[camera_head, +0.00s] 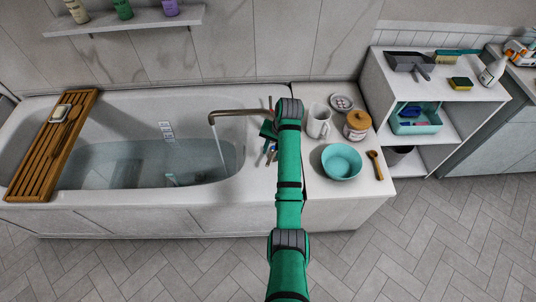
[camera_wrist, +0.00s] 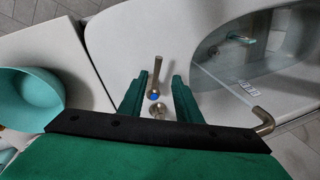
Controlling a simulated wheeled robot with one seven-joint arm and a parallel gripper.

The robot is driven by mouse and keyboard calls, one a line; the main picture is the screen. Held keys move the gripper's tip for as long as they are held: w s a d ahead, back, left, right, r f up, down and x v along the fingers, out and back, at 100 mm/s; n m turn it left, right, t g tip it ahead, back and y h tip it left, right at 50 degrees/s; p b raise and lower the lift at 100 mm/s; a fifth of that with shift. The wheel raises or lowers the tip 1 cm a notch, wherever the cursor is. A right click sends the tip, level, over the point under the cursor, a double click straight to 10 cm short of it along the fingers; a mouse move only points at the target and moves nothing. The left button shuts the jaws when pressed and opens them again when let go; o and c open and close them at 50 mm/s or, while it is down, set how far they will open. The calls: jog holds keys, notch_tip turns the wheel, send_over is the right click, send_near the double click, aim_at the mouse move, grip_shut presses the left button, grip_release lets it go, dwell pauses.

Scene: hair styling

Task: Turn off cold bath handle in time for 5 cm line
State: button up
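The cold bath handle (camera_wrist: 156,75) is a metal lever with a blue mark, on the bath's rim in the wrist view. My gripper (camera_wrist: 160,77) is open, its two green fingers on either side of the lever with gaps showing; I cannot tell the height between them. In the head view my gripper (camera_head: 268,131) is partly behind my arm and the handle is mostly hidden. Water runs from the metal spout (camera_head: 238,112) into the bath (camera_head: 90,211). The water (camera_head: 120,165) lies below a small white marked label (camera_head: 167,132) on the far wall.
A wooden rack (camera_head: 42,160) spans the bath's left end. Right of my arm, a counter holds a white jug (camera_head: 318,121), a jar (camera_head: 357,125), a turquoise bowl (camera_head: 341,162) and a wooden spoon (camera_head: 374,164). The spout also shows close to my gripper (camera_wrist: 264,121).

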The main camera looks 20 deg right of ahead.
aim_at(269, 160)
jog(key=f, duration=0.3)
jog(key=w+f, duration=0.1)
jog(key=f, duration=0.1)
jog(key=w+f, duration=0.1)
jog(key=f, duration=0.2)
jog(key=shift+a+f, duration=0.1)
jog(key=shift+f, duration=0.2)
jog(key=shift+c, duration=0.4)
grip_shut()
